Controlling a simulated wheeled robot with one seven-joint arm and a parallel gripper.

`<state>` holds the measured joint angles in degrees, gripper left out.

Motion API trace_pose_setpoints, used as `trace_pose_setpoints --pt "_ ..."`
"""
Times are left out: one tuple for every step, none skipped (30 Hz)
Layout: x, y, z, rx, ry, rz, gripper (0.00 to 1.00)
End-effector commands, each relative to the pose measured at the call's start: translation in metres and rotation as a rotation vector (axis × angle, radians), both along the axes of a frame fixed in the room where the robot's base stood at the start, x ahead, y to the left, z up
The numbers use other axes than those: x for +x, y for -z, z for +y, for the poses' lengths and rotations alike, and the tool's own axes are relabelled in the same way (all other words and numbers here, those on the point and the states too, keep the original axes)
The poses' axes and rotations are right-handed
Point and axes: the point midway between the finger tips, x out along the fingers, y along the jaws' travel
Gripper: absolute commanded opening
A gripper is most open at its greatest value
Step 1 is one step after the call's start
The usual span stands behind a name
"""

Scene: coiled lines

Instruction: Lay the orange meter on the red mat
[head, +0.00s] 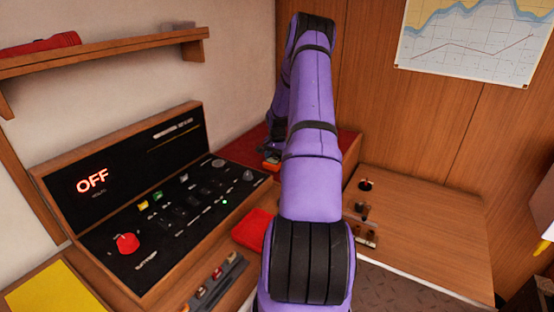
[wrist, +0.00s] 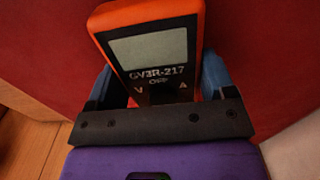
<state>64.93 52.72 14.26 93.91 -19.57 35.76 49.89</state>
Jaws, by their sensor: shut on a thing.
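The orange meter (wrist: 190,15) has a grey screen and the label GV3R-217 with OFF below it. In the wrist view it stands between the blue fingers of my gripper (wrist: 156,85), which is shut on it. In the head view my gripper (head: 269,150) is at the back, partly hidden by my purple arm, with a bit of the meter (head: 271,164) showing. A small red mat (head: 253,229) lies on the wooden counter, nearer than my gripper; my arm borders its right side. The meter is apart from this mat.
A red surface (head: 243,148) lies at the back, behind the meter in the wrist view (wrist: 270,75). An open black panel case (head: 165,215) stands left of the small mat, a tool strip (head: 216,283) in front. The right wooden top (head: 430,230) is mostly clear.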

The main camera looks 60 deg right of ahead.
Motion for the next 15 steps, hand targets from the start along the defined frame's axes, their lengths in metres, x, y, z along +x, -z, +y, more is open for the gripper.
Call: trace_pose_setpoints --pt "0.0001 0.0003 0.0001 0.000 0.000 0.000 0.47" --pt "0.0002 0.0009 0.0002 0.000 0.000 0.000 0.47" --pt "0.0003 0.0020 0.0003 0.001 0.000 0.000 0.47" --pt "0.0003 0.0028 0.0003 0.001 0.000 0.000 0.47" --pt "0.0002 0.0033 0.0004 0.001 0.000 0.000 0.79" --pt "0.0001 0.0029 0.0003 0.001 0.000 0.000 0.88" --pt "0.0001 0.0030 0.0003 0.001 0.000 0.000 0.95" --pt "0.0001 0.0029 0.0003 0.001 0.000 0.000 1.00" --pt "0.0000 0.0029 0.0003 0.001 0.000 0.000 1.00" --pt "0.0000 0.0029 0.0003 0.001 0.000 0.000 1.00" --pt "0.0000 0.0029 0.0003 0.001 0.000 0.000 1.00" --pt "0.0000 0.0029 0.0003 0.001 0.000 0.001 1.00" --pt "0.0000 0.0029 0.0003 0.001 0.000 0.001 1.00" --pt "0.0000 0.0027 0.0003 0.001 0.000 0.001 1.00" --pt "-0.0001 0.0020 0.0002 0.001 0.000 0.000 1.00"
